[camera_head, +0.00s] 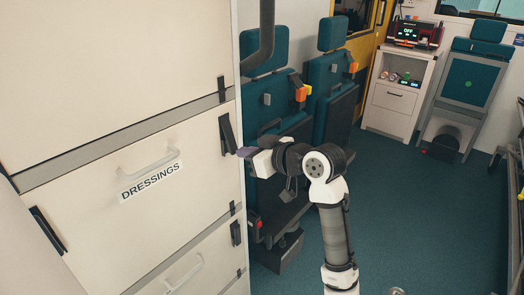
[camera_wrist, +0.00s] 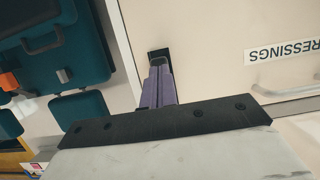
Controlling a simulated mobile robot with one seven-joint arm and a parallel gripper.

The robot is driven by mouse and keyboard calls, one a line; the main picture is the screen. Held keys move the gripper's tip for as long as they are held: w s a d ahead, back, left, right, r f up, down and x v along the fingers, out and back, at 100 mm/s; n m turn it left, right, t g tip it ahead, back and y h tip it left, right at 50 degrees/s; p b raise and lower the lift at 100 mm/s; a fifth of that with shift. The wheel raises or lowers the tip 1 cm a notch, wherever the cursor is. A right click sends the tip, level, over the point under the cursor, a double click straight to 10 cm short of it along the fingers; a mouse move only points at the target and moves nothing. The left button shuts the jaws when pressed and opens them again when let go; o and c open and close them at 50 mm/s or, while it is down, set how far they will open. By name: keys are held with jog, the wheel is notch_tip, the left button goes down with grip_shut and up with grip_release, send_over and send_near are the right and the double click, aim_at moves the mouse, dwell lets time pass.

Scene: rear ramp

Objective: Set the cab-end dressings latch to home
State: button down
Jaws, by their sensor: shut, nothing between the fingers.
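The dressings drawer (camera_head: 192,147) is a cream front with a pale handle and a DRESSINGS label; its label and handle also show at the right of the wrist view (camera_wrist: 285,52). A black latch (camera_head: 227,134) sits at the drawer's right edge, and another black latch (camera_head: 48,231) at its left edge. My gripper (camera_head: 242,152), with purple fingers, is just right of the right-edge latch. In the wrist view my gripper (camera_wrist: 160,68) is shut, its tips at that latch (camera_wrist: 158,53), partly covering it. I cannot tell whether they touch.
Another drawer (camera_head: 185,268) with its own latch (camera_head: 236,233) lies below. Teal folding seats (camera_head: 285,105) stand close behind my gripper. A white cabinet (camera_head: 398,95) and another teal seat (camera_head: 470,80) are at the back. The blue floor (camera_head: 420,215) right of my arm is clear.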

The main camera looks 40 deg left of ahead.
jog(key=shift+a+f, duration=0.2)
jog(key=shift+a, duration=0.35)
jog(key=f+y+b, duration=0.1)
jog(key=b, duration=0.2)
jog(key=shift+a+f, duration=0.2)
jog(key=shift+a+r+y+b, duration=0.15)
jog(key=shift+r+y+b, duration=0.1)
jog(key=shift+y+b, duration=0.35)
jog(key=shift+f, duration=0.1)
